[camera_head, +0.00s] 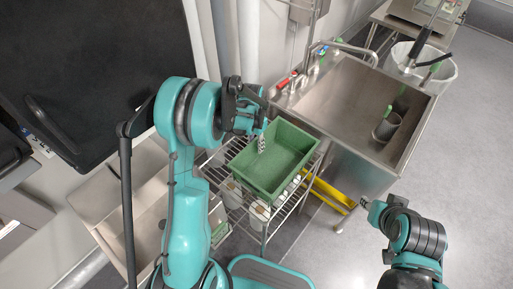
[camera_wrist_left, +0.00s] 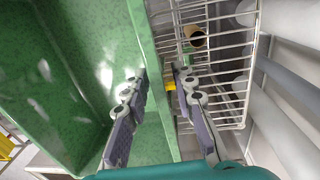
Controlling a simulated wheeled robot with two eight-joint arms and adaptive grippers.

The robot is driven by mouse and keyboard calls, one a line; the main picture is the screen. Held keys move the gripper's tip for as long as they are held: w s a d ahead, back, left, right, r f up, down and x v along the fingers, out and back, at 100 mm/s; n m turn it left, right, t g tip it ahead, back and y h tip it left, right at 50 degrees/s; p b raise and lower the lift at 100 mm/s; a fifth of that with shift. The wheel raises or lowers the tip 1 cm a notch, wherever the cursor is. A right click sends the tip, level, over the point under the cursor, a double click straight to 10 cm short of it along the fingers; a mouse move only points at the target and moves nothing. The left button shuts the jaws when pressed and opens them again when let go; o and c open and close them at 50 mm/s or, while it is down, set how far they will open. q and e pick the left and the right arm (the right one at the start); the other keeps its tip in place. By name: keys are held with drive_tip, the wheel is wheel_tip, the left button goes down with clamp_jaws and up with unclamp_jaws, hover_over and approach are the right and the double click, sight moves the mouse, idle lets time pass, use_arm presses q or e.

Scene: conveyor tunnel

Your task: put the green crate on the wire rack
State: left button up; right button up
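The green crate (camera_head: 272,168) is an open, empty tray over the wire rack (camera_head: 288,208); whether it rests fully on the rack is hard to tell. My left gripper (camera_head: 261,138) is at the crate's far-left edge. In the left wrist view, the gripper (camera_wrist_left: 160,72) straddles the crate's wall (camera_wrist_left: 150,100). One finger is inside the crate and the other outside, with a narrow gap beside the outer finger. The rack's wires (camera_wrist_left: 215,60) show beyond that finger. My right gripper (camera_head: 367,203) is off to the right, away from the crate; its fingers are too small to read.
A steel sink (camera_head: 345,100) with a grey cup (camera_head: 387,127) in it stands right of the rack. White containers (camera_head: 258,214) sit on the rack's lower level. A yellow object (camera_head: 335,195) lies beside the rack. The floor at the right is clear.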

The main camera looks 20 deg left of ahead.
use_arm(q)
drive_tip(key=r, duration=0.3)
drive_tip(key=r+p, duration=0.1)
drive_tip(key=r, duration=0.2)
drive_tip(key=r+p, duration=0.1)
drive_tip(key=r, duration=0.1)
drive_tip(key=shift+a+r, duration=0.25)
drive_tip(key=shift+r, duration=0.15)
drive_tip(key=s+d+r+n+t, duration=0.2)
drive_tip(key=s+d+r+t, duration=0.1)
drive_tip(key=s+r, duration=0.7)
drive_tip(key=s+d+r+n+t, duration=0.1)
drive_tip(key=s+t, duration=0.3)
drive_tip(key=s, duration=0.5)
drive_tip(key=shift+s+d+r+n+y, duration=0.25)
drive_tip(key=shift+d+r+n+y, duration=0.15)
drive_tip(key=shift+r, duration=0.35)
